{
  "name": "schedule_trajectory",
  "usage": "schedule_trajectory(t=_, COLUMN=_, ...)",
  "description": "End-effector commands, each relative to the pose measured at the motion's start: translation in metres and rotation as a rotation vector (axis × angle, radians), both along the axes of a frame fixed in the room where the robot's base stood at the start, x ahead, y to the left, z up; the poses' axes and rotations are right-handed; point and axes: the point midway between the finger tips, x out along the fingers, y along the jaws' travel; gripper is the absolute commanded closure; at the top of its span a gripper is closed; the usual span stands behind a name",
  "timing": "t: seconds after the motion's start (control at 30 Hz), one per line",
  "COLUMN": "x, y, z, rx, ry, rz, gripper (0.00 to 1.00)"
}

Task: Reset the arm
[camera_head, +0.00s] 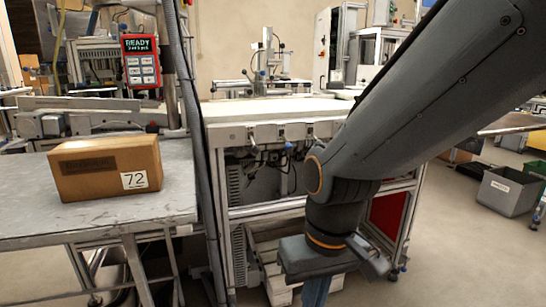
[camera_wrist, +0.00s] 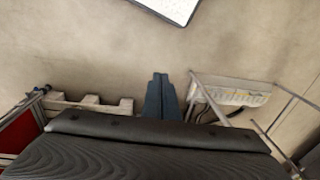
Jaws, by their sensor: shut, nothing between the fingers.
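My arm crosses the right half of the head view, bent with its wrist pointing down in front of the metal workbench. My gripper (camera_head: 315,291) hangs low there, and its tips are cut off by the bottom edge. In the wrist view my gripper (camera_wrist: 160,76) shows its two blue-grey fingers closed together, with nothing between them. The fingers point out over bare floor and touch nothing that I can see.
A cardboard box (camera_head: 108,166) marked 72 sits on the grey table (camera_head: 40,215) at left. A workbench (camera_head: 270,112) stands behind my arm, with a wooden pallet (camera_head: 268,262) below. A grey bin (camera_head: 508,192) stands on the floor at right.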

Motion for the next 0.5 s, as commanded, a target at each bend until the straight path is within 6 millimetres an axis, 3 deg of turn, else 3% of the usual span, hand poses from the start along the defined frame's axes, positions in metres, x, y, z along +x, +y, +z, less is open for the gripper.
schedule_trajectory(t=0.03, x=-0.002, y=-0.008, z=0.019, rx=-0.006, ry=0.003, rz=-0.022, gripper=1.00)
schedule_trajectory(t=0.5, x=-0.009, y=-0.075, z=0.103, rx=-0.048, ry=0.021, rz=-0.193, gripper=1.00)
